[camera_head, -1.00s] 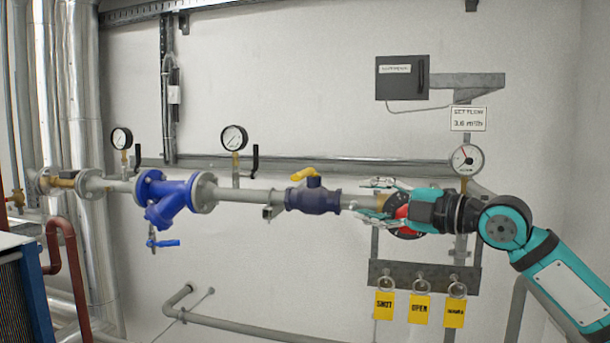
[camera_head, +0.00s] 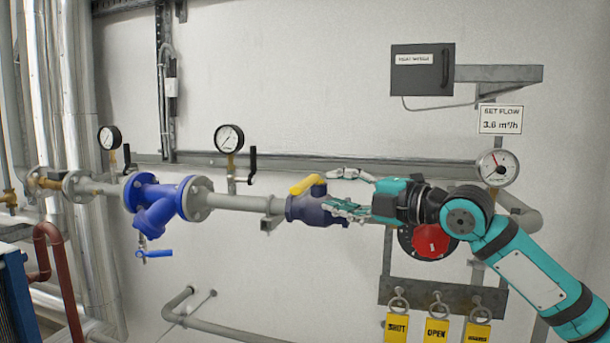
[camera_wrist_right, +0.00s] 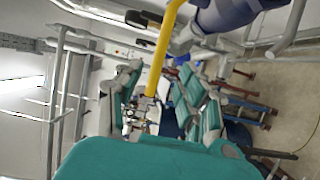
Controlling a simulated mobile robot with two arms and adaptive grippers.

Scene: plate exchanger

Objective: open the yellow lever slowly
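The yellow lever (camera_head: 308,184) sits on top of a dark blue valve body (camera_head: 318,211) in the pipe line. It lies nearly along the pipe, tilted slightly. My right gripper (camera_head: 338,192) is open beside the valve, its fingers spread and pointing left. In the right wrist view, the yellow lever (camera_wrist_right: 165,48) reaches down from the valve body, its free end showing in the gap between the open fingers (camera_wrist_right: 158,80). I cannot tell whether a finger touches it. My left gripper is not in view.
A red handwheel (camera_head: 431,241) is just below my right wrist. A gauge (camera_head: 497,167) stands close above my right arm. A blue strainer (camera_head: 157,203) and another gauge (camera_head: 229,138) are left of the valve. Yellow tags (camera_head: 437,331) hang below. The wall space above the lever is clear.

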